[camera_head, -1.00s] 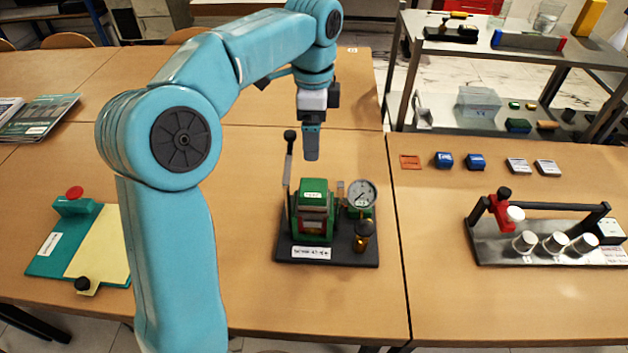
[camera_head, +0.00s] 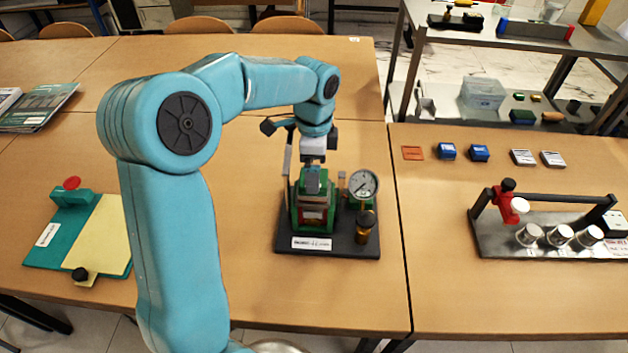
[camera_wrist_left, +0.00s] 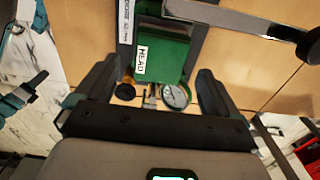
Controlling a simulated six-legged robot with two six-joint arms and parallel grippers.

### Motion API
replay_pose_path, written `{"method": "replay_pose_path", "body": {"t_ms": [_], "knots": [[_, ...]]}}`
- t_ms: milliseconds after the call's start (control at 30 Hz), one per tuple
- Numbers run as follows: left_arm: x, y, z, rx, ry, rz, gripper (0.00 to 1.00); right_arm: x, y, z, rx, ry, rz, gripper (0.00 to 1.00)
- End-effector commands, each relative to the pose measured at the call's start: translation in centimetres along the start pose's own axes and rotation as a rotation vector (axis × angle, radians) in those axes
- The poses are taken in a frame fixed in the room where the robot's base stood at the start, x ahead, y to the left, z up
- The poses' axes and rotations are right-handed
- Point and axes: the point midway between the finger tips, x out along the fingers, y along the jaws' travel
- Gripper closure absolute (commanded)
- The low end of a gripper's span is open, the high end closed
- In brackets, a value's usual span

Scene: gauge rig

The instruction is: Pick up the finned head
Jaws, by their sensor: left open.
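The finned head is a green block with a white label (camera_head: 313,212). It sits on the dark base plate (camera_head: 290,244) of the gauge rig. In the wrist view its green top (camera_wrist_left: 172,58) shows a label reading HEAD, between the fingers. My left gripper (camera_head: 312,183) is over the block, pointing down and partly covering its top in the head view. In the wrist view its two fingers (camera_wrist_left: 155,75) are spread apart, one on each side of the block. I cannot tell whether they touch it. My right gripper is not in view.
A lever (camera_wrist_left: 225,18) stands beside the block, close to the gripper. A pressure gauge (camera_head: 364,184) and a brass knob (camera_head: 366,222) are at the block's right. A red-clamped rack (camera_head: 509,204) stands further right. A teal board (camera_head: 47,257) lies at left.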

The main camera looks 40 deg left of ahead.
Motion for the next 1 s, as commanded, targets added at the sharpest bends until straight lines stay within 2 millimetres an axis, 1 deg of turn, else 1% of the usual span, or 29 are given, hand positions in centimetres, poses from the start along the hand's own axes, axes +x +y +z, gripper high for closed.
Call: {"method": "replay_pose_path", "body": {"t_ms": [33, 100, 200, 300, 467, 567, 600, 667, 700, 1000], "knots": [[0.9, 0.1, 0.1, 0.000, -0.002, 0.005, 0.04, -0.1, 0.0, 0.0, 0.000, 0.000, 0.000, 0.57], [2.1, 0.1, 0.1, 0.000, -0.002, 0.004, 0.04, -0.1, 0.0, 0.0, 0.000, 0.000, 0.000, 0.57], [3.1, 0.0, 0.1, 0.000, -0.001, 0.002, 0.04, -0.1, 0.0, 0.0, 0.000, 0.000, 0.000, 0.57], [3.5, -0.1, 0.0, 0.000, 0.001, 0.000, 0.04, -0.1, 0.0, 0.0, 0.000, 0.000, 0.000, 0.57], [3.4, -0.1, 0.0, 0.000, 0.001, 0.000, 0.04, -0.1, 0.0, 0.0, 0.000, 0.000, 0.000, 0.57], [3.4, -0.1, 0.0, 0.000, 0.001, 0.000, 0.34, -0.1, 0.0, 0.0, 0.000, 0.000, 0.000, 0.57], [3.4, -0.1, 0.0, 0.000, 0.001, 0.000, 0.47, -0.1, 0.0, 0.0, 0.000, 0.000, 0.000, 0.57], [3.4, -0.1, 0.0, 0.000, 0.001, 0.000, 0.66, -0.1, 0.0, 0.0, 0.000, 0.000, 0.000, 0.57], [3.4, -0.1, 0.0, 0.000, 0.001, 0.000, 0.72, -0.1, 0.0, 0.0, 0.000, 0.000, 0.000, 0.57], [3.1, -0.1, 0.0, 0.000, 0.001, -0.001, 0.72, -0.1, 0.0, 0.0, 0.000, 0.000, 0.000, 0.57]]}}
